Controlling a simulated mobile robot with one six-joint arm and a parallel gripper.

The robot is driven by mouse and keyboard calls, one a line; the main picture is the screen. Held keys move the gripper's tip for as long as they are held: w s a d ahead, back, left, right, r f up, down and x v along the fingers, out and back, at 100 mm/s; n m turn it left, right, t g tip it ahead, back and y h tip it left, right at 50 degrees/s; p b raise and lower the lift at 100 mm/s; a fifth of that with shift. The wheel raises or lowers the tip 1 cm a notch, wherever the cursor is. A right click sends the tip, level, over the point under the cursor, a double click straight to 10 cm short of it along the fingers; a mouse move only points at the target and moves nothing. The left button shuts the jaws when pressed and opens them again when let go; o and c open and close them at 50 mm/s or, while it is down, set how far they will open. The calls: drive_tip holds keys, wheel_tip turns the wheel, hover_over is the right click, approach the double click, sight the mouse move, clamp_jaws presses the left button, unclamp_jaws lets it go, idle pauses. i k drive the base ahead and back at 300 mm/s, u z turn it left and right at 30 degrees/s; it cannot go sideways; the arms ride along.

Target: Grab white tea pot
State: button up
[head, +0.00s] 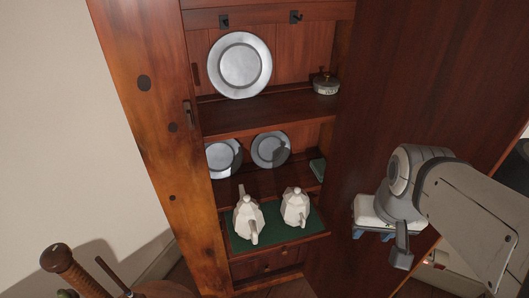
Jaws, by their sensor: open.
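Two white tea pots stand upright on a green mat (271,241) on the pull-out lower shelf of a wooden cabinet. The left tea pot (247,222) has its spout toward the front. The right tea pot (295,207) stands beside it, slightly farther back. My gripper (372,235) is open and empty, to the right of both pots and apart from them. It points down, and its blue fingertips are small and partly hidden by its own body.
A large pewter plate (240,65) leans on the upper shelf, with a small lidded dish (326,84) at right. Two smaller plates (270,149) (223,157) lean behind the pots. An open cabinet door (420,70) stands at right. A wooden chair post (68,268) is at lower left.

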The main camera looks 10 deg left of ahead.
sight(247, 226)
drive_tip(key=u, duration=1.6)
drive_tip(key=k, duration=0.55)
drive_tip(key=z, duration=0.45)
drive_tip(key=i, duration=1)
